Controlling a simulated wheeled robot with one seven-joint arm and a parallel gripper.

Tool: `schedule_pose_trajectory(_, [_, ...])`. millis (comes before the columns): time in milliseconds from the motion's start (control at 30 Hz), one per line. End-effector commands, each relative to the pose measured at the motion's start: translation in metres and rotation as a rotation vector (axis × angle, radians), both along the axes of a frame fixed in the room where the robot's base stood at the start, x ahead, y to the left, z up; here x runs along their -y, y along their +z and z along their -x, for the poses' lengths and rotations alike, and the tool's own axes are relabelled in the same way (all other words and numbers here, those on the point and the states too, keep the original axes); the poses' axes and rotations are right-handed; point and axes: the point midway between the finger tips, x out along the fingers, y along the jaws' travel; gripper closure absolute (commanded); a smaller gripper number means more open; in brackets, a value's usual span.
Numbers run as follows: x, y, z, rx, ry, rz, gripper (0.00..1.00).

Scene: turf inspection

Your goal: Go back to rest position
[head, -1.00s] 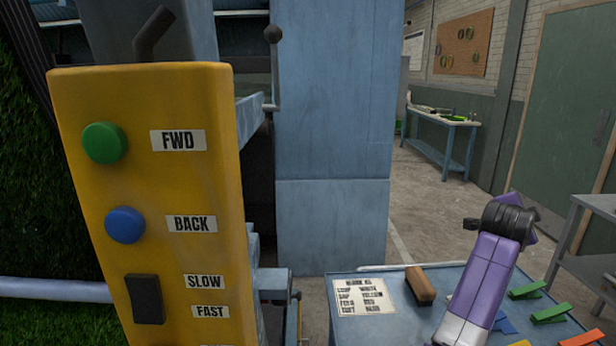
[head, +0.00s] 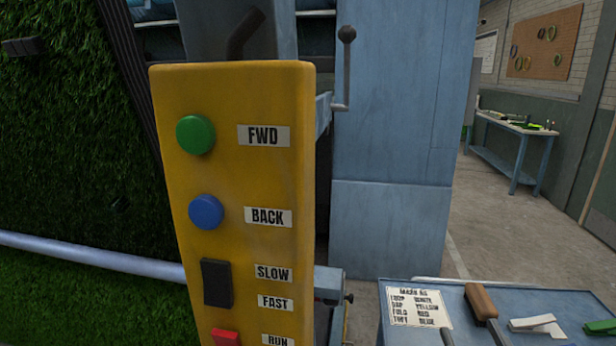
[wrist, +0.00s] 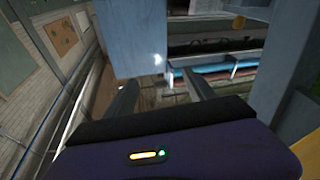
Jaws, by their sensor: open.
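My gripper (wrist: 160,92) is open and empty in the wrist view. Its two dark fingers stand apart and point toward a blue-grey metal panel (wrist: 128,35). My purple wrist body fills the bottom of that view. In the head view, what look like the two dark fingertips (head: 472,335) just show at the bottom edge, in front of the blue table (head: 545,298). The rest of my arm is out of that view. I see nothing between the fingers.
A yellow control box (head: 250,180) stands close on the left, with a green button (head: 195,134), a blue button (head: 206,212) and a black switch (head: 217,283). Turf (head: 75,160) hangs behind it. The table bears a label card (head: 415,306), a brown-handled brush (head: 480,299) and clips.

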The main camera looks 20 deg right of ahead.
Motion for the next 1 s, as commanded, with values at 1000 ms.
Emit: schedule_pose_trajectory(1000, [-0.194,-0.101,0.237,-0.457,0.339,-0.287,0.37])
